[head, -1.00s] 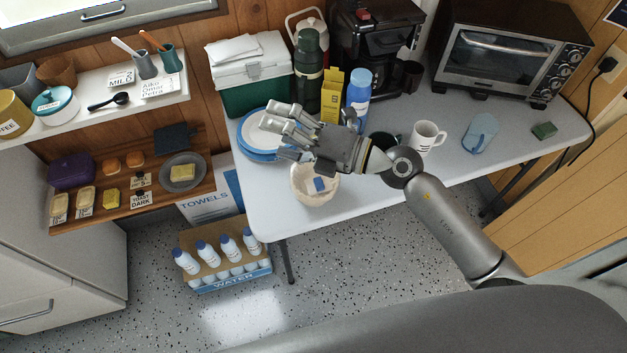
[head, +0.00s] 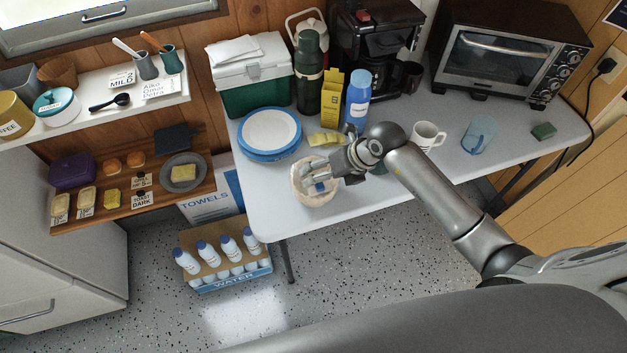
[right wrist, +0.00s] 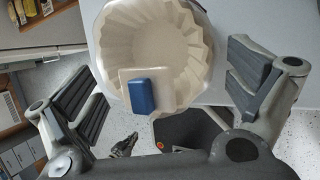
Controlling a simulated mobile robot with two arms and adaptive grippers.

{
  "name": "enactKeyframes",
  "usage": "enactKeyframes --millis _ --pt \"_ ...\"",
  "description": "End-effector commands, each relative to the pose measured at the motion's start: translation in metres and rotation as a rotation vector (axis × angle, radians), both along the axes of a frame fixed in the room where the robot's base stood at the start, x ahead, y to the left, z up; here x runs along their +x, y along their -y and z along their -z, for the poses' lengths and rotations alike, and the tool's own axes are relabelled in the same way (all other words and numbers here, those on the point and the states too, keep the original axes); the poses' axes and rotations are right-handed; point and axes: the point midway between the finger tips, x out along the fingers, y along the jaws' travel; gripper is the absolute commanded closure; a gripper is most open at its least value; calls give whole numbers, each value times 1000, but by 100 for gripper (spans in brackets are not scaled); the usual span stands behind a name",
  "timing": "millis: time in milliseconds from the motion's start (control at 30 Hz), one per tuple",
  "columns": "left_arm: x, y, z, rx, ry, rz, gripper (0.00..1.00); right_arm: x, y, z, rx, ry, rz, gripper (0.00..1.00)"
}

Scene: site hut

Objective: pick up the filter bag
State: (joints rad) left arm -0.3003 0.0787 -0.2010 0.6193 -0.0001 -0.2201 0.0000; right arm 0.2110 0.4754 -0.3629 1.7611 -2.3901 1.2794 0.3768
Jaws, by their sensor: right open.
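The filter bag appears to be the cream, fluted, round paper-like thing (head: 316,198) at the front left of the white table. In the right wrist view its open mouth and pleated wall (right wrist: 150,40) fill the upper middle. A cream tab with a blue block (right wrist: 142,95) sits on its near rim. My right gripper (head: 318,178) is right over it in the head view and hides part of it. In the right wrist view my right gripper (right wrist: 165,92) is open, one finger to each side of the bag, with gaps showing.
Behind the bag stand a stack of blue-rimmed plates (head: 270,131), yellow packets (head: 325,138), a yellow box (head: 331,97) and a blue bottle (head: 357,100). A white mug (head: 427,136) stands to the right. The table's front edge (head: 345,207) is close to the bag.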

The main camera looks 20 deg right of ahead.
Motion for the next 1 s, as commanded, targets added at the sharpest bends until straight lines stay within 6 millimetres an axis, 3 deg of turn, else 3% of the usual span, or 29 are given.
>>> enactKeyframes --millis 233,600,867,1000 --pt "0 0 -6 0 0 0 100 5 -7 12 3 -2 0 0" --pt "1 0 -14 0 1 0 100 19 -21 46 2 1 1 0" --pt "1 0 -13 1 1 -1 100 20 -21 48 1 1 -1 0" --pt "1 0 -13 0 2 -1 100 20 -21 48 1 1 -1 14"
